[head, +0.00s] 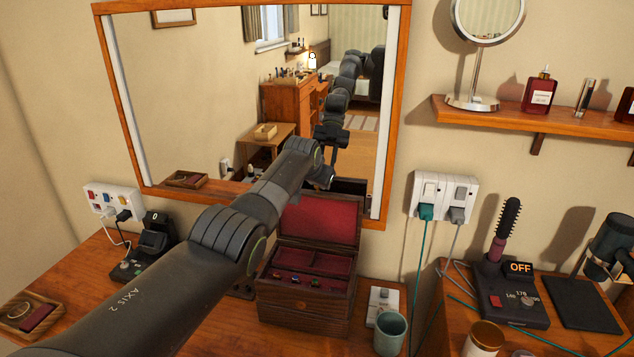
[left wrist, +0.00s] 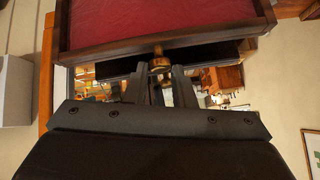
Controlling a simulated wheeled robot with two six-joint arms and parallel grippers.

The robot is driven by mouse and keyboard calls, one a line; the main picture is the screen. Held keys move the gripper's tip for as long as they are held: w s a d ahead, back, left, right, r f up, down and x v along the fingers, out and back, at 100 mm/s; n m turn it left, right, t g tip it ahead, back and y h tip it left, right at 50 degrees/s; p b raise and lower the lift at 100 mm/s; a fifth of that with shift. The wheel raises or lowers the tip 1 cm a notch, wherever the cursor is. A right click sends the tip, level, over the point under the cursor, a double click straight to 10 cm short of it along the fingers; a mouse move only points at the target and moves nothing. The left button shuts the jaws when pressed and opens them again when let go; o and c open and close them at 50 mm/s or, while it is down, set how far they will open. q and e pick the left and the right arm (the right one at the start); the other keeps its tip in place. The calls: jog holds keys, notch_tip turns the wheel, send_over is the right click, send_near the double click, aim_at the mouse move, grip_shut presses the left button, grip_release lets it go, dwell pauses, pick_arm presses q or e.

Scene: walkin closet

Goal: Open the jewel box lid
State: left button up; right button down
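The dark wooden jewel box (head: 302,312) stands on the dresser below the mirror. Its lid (head: 318,218) is raised to about upright, showing red lining. Red compartments with small jewellery show inside the box. My left arm reaches across from the lower left, and my left gripper (head: 322,178) is at the lid's top edge, partly hidden by the arm. In the left wrist view the fingers (left wrist: 160,80) are around the lid's brass knob (left wrist: 160,62), one on each side and seemingly touching it. The lid (left wrist: 160,22) fills the top of that view. My right gripper is not visible.
A mirror (head: 399,60) hangs close behind the lid. A grey-green cup (head: 390,333) and a small white device (head: 383,303) stand right of the box. A black stand (head: 152,245) and wooden tray (head: 30,313) sit left. A hairbrush (head: 507,225) stands further right.

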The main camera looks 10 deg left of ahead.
pick_arm(q)
jog(key=o, duration=0.4)
jog(key=shift+a+r, duration=0.1)
jog(key=shift+r, duration=0.15)
jog(key=shift+s, duration=0.1)
jog(key=shift+f, duration=0.1)
jog(key=shift+b+v, duration=1.95)
jog(key=shift+v, duration=6.8)
